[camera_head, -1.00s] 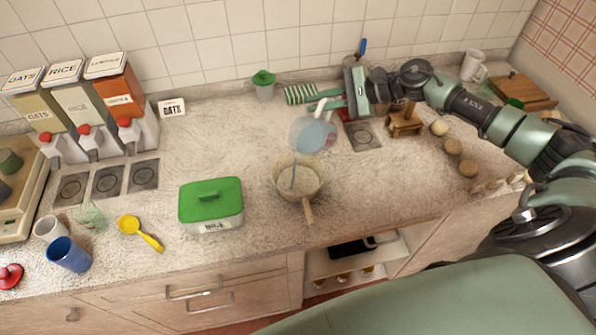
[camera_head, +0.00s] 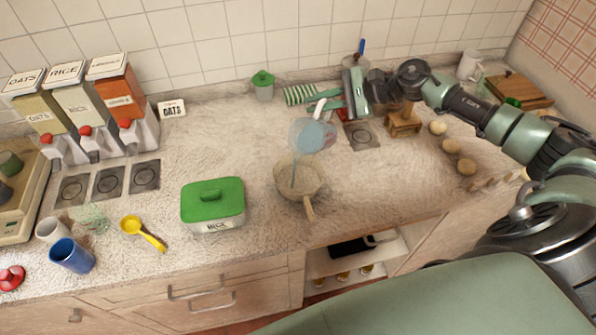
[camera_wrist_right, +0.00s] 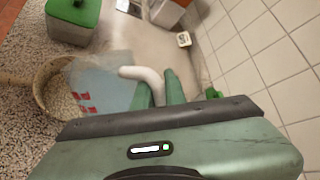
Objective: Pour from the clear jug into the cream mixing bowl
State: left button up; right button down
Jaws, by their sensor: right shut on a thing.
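The clear jug (camera_head: 306,134) is held tilted in the air over the cream mixing bowl (camera_head: 318,186), with bluish contents. A thin bluish stream runs from the jug down into the bowl. The bowl sits upright on the counter with its wooden handle toward the front. My right gripper (camera_head: 330,107) is shut on the jug's white handle, to the right of and above the bowl. In the right wrist view the jug (camera_wrist_right: 100,85) shows red marks and covers part of the bowl (camera_wrist_right: 45,88). My left gripper is not in view.
A green-lidded box (camera_head: 213,206) stands left of the bowl. A yellow scoop (camera_head: 140,231) and a blue cup (camera_head: 72,256) lie farther left. A wooden stand (camera_head: 404,122) and several round balls are to the right. Dispensers (camera_head: 85,100) stand at the back left.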

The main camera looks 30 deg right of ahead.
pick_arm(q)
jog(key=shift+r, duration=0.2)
pick_arm(e)
jog(key=shift+d, duration=0.1)
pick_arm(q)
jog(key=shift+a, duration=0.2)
pick_arm(e)
jog(key=shift+a+r, duration=0.1)
jog(key=shift+a, duration=0.15)
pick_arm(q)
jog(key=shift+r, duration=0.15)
pick_arm(e)
jog(key=shift+d, duration=0.2)
pick_arm(q)
jog(key=shift+p, duration=0.3)
pick_arm(e)
jog(key=shift+a, duration=0.25)
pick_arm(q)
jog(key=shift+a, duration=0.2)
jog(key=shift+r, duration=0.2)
pick_arm(e)
jog(key=shift+d, duration=0.15)
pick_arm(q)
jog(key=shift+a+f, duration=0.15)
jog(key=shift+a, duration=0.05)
pick_arm(e)
jog(key=shift+s+a+h, duration=0.1)
jog(key=shift+a+h, duration=0.1)
jog(key=shift+h, duration=0.1)
